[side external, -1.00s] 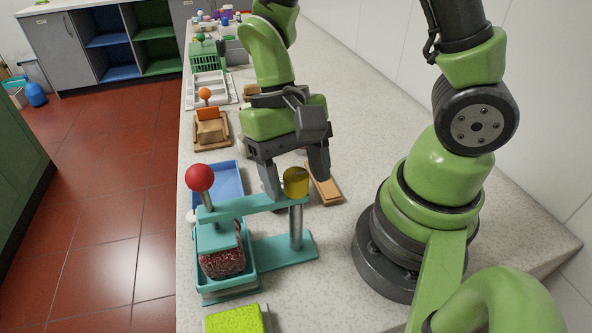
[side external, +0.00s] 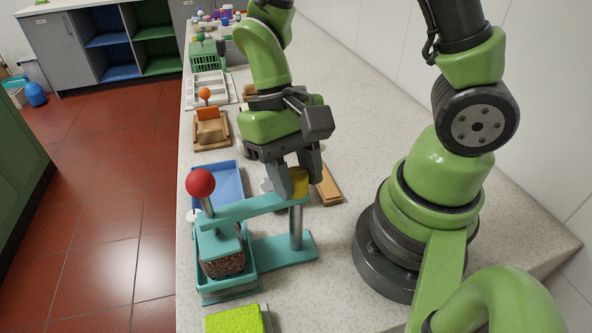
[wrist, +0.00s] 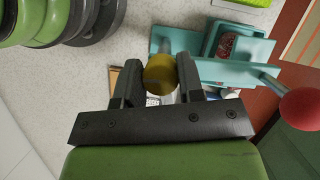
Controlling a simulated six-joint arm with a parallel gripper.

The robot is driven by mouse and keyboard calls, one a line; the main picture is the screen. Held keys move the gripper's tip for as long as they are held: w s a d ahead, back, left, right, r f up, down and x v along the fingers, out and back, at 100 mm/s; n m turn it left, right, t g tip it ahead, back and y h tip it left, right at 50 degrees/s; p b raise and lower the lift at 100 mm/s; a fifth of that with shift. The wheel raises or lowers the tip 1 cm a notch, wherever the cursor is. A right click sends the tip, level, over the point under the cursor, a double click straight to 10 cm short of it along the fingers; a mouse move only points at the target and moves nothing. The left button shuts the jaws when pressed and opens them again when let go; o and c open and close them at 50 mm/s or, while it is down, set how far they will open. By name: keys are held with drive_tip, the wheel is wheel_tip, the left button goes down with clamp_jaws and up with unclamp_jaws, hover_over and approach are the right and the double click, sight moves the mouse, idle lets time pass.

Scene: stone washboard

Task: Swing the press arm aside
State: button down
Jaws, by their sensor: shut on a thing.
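The teal press has an arm (side external: 250,208) that runs from a grey post (side external: 296,228) to above the teal box (side external: 226,289). A red ball (side external: 200,183) on a grey stem tops its box end. Its plate presses on a dark speckled block (side external: 224,265) in the box. A yellow knob (side external: 299,184) sits on top of the post. My gripper (side external: 292,192) points down and is shut on the yellow knob. In the wrist view the knob (wrist: 160,74) lies between my two fingers, and the red ball (wrist: 300,107) is off to the right.
A blue tray (side external: 222,182) stands behind the press, and a wooden block (side external: 328,186) lies right of my gripper. A lime-green sponge (side external: 236,320) lies in front. The counter's left edge is close to the press box.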

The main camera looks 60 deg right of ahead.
sight(271, 202)
drive_tip(key=n+h, duration=0.1)
drive_tip(key=n, duration=0.3)
drive_tip(key=shift+h, duration=0.3)
drive_tip(key=n, duration=0.2)
drive_tip(key=n+h, duration=0.1)
drive_tip(key=n, duration=0.1)
drive_tip(key=shift+n+h, duration=0.3)
drive_tip(key=shift+n, duration=0.1)
drive_tip(key=n, duration=0.2)
drive_tip(key=n+h, duration=0.1)
drive_tip(key=n, duration=0.1)
drive_tip(key=shift+t+h, duration=0.3)
drive_tip(key=shift+n+t+h, duration=0.4)
drive_tip(key=shift+n+t, duration=0.1)
drive_tip(key=shift+n, duration=1.7)
drive_tip(key=c, duration=0.7)
unclamp_jaws()
drive_tip(key=shift+c, duration=0.2)
drive_tip(key=shift+r, duration=0.1)
drive_tip(key=v, duration=1)
